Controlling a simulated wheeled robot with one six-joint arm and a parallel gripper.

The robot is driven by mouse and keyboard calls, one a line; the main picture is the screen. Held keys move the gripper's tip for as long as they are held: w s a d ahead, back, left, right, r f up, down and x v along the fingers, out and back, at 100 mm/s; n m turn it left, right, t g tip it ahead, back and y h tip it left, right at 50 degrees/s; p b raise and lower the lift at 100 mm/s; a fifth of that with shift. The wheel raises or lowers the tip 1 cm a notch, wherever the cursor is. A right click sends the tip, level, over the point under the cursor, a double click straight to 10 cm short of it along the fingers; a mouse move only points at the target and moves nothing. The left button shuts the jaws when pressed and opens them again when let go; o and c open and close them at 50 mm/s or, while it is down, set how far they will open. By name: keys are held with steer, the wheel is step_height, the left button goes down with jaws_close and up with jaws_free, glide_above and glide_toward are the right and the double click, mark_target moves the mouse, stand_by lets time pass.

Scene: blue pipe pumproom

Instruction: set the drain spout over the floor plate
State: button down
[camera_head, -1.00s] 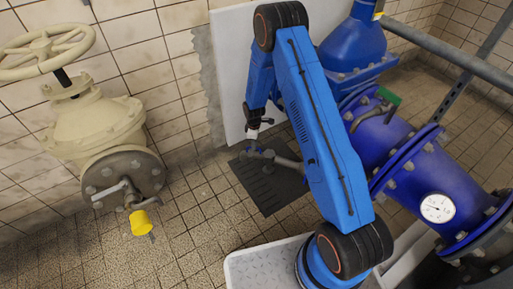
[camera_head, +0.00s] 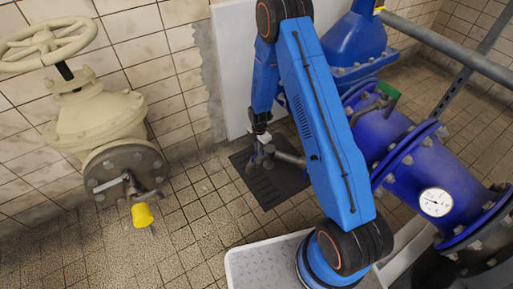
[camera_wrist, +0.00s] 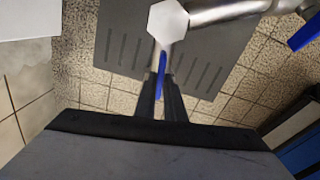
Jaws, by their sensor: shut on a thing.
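The floor plate (camera_head: 272,190) is a dark, slotted rectangle on the tiled floor near the wall. It fills much of the upper wrist view (camera_wrist: 122,42). The drain spout (camera_head: 290,158) is a grey pipe running in from the blue pipework, with its free end above the plate. In the wrist view the spout (camera_wrist: 225,12) bends at a pale hexagonal cap. My gripper (camera_head: 260,146) is at the spout's free end. In the wrist view its dark fingers (camera_wrist: 161,98) are shut on a thin blue part at the spout. The spout's outlet is largely hidden.
A cream valve with a handwheel (camera_head: 45,42) and a yellow-tipped tap (camera_head: 142,215) stands at left. Large blue pipework (camera_head: 400,160) with a gauge (camera_head: 435,202) occupies the right. A white panel (camera_head: 228,65) backs the plate. Floor between valve and plate is clear.

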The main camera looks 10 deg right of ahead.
steer(key=shift+s+d+n, duration=0.4)
steer(key=shift+s+n, duration=0.25)
steer(key=shift+n, duration=0.25)
steer(key=shift+s, duration=0.1)
steer(key=c, duration=1.9)
jaws_free()
steer(key=shift+d, duration=0.1)
steer(key=shift+o, duration=0.2)
step_height(320, 180, up, 17)
steer(key=shift+r, duration=0.2)
